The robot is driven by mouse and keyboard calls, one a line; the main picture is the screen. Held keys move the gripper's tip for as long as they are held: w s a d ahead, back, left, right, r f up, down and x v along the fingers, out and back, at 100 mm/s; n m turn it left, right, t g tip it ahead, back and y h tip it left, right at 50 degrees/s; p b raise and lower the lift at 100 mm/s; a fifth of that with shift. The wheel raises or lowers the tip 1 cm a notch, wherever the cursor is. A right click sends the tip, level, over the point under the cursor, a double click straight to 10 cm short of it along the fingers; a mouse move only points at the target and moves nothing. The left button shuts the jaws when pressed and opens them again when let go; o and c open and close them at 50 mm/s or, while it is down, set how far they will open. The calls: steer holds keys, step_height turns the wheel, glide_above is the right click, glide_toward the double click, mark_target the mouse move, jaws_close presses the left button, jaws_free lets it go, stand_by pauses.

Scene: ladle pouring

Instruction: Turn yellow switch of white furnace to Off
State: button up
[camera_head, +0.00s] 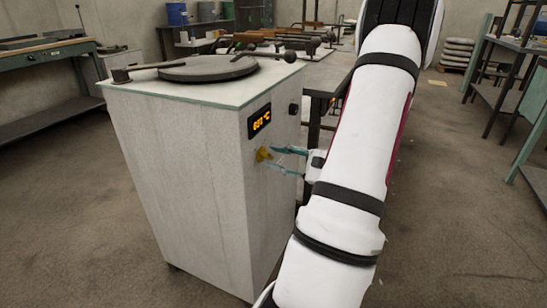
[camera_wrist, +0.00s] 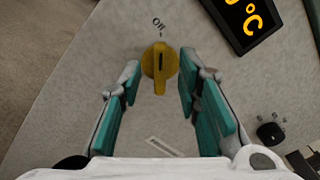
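The white furnace (camera_head: 185,180) stands left of centre in the head view. Its yellow switch (camera_head: 263,154) is on the front face, below the display; it also shows in the wrist view (camera_wrist: 160,68). There its bar runs roughly up and down the picture, with a black mark on it. The "Off" label (camera_wrist: 159,23) lies just above the switch. My gripper (camera_head: 272,159) is at the furnace face, with its teal fingers open on either side of the switch. In the wrist view gaps show between both fingers and the switch, so I see no contact.
A lit display (camera_head: 260,120) and a black knob (camera_head: 294,108) are on the same face. A round dark lid (camera_head: 208,68) with a handle sits on the furnace top. A table with tools stands behind. The floor in front is clear.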

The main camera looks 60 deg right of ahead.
steer(key=s, duration=1)
steer(key=shift+d, duration=0.4)
